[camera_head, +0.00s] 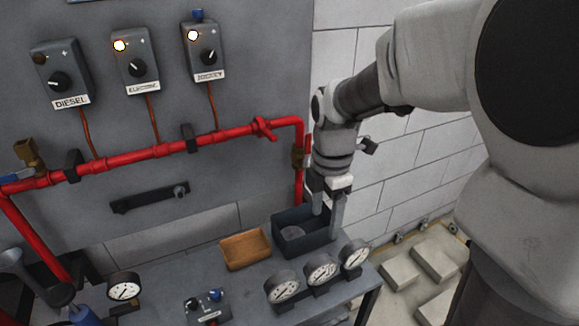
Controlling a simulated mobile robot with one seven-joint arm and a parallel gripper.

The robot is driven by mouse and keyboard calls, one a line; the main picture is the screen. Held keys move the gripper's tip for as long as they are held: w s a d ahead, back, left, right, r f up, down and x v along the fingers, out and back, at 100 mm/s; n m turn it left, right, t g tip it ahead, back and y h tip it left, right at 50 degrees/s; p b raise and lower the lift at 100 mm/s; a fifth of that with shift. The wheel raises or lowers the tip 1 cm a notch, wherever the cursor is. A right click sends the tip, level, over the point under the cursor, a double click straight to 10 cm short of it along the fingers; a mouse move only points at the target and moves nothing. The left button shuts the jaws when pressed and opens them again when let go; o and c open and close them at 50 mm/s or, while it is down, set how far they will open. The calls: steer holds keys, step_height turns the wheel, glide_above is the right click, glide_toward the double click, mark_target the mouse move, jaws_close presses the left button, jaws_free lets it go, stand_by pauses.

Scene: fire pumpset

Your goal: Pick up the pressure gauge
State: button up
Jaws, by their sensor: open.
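Several round pressure gauges with white dials show. Three stand in a row at the front right of the bench: a left one (283,287), a middle one (322,271) and a right one (354,254). Another gauge (124,288) is at the lower left. A dark open bin (277,241) sits behind the row, with a grey roundish thing (292,232) inside that I cannot identify. My gripper (327,222) points down at the bin's right side, its two fingers apart. I see nothing between them. I cannot tell whether the fingertips are inside the bin.
A tan tray (246,250) sits left of the bin. A small control box (208,308) is at the front. Red pipe (225,135) runs along the panel behind, below three switch boxes (135,65). Pale blocks (433,262) lie on the floor at right.

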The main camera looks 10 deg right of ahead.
mark_target(322, 259)
step_height(322, 259, down, 11)
steer(key=shift+f+b, duration=0.1)
steer(key=shift+b, duration=0.85)
steer(key=f, duration=0.2)
steer(key=f+b, duration=0.1)
steer(key=f, duration=0.2)
steer(key=shift+w+d, duration=0.2)
jaws_close()
